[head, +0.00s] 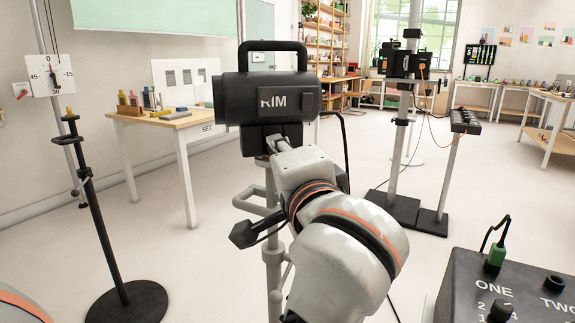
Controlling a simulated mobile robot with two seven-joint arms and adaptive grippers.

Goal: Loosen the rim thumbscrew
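The black lamp head labelled RIM (277,98) sits on top of a grey stand (272,262) in the middle of the head view. A black knob-like part (243,235) sticks out to the left of the stand below the lamp. I cannot tell whether it is the rim thumbscrew. My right arm reaches up in front of the stand, and its wrist covers the area just under the lamp. The fingers of the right gripper are mostly hidden behind that wrist, so its opening and any contact cannot be told. My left gripper is out of view.
A black stand with a round base (127,304) is at the left. A wooden table (165,118) with small items stands behind the lamp. A black control box (515,285) marked ONE and TWO is at the lower right. Open floor (165,235) lies between the stands.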

